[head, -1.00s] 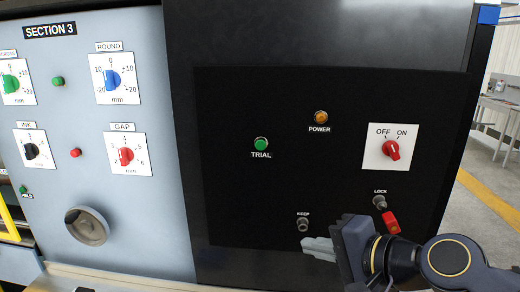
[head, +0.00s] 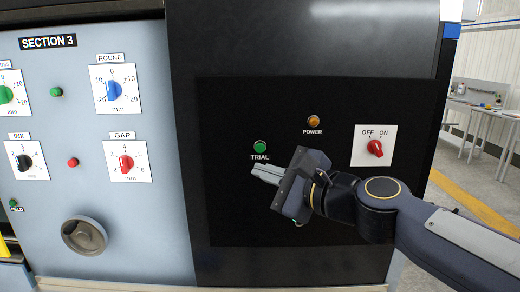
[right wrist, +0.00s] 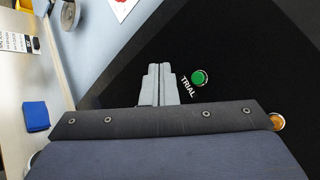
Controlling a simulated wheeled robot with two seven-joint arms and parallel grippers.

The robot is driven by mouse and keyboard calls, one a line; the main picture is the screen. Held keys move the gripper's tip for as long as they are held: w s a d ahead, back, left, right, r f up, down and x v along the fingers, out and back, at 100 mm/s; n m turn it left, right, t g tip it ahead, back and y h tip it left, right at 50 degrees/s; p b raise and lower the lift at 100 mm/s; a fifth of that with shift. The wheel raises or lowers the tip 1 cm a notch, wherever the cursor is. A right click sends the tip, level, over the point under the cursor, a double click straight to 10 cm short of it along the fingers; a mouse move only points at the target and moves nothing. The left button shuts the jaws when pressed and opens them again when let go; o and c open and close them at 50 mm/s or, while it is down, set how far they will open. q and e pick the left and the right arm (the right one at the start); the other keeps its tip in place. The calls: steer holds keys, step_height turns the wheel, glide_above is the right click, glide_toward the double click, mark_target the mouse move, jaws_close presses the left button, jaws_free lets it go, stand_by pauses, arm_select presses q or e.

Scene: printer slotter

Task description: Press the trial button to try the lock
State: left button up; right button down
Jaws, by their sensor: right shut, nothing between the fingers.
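The green TRIAL button (head: 260,146) is on the black panel, with its label just below it. It also shows in the right wrist view (right wrist: 199,77), to the right of the fingertips. My right gripper (head: 254,171) is shut and empty, its fingertips just below the TRIAL label in the head view. In the right wrist view its closed fingers (right wrist: 158,72) point toward the panel; I cannot tell how far they are from it. The lock and keep switches are hidden behind my right arm. My left gripper is not in view.
The orange POWER lamp (head: 314,121) and the red OFF/ON knob (head: 375,148) are right of the button. The grey SECTION 3 panel (head: 140,215) with several knobs stands at left. A blue block (right wrist: 36,116) shows in the right wrist view.

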steer(key=p, duration=0.1)
glide_toward(256, 150)
steer(key=shift+w+a+f, duration=0.1)
steer(key=shift+w+a, duration=0.35)
steer(key=shift+a, duration=0.4)
steer(key=shift+w+a, duration=0.45)
steer(key=shift+a, duration=0.4)
steer(key=shift+w+a+f, duration=0.1)
steer(key=shift+w+a, duration=0.35)
steer(key=shift+a, duration=0.4)
steer(key=shift+w+r, duration=0.1)
steer(key=shift+w, duration=0.05)
steer(key=shift+w, duration=0.25)
steer(key=shift+w+p, duration=0.3)
steer(key=shift+w, duration=0.3)
stand_by(0.5)
steer(key=shift+s, duration=0.1)
steer(key=shift+s+b, duration=0.3)
steer(key=shift+s, duration=0.6)
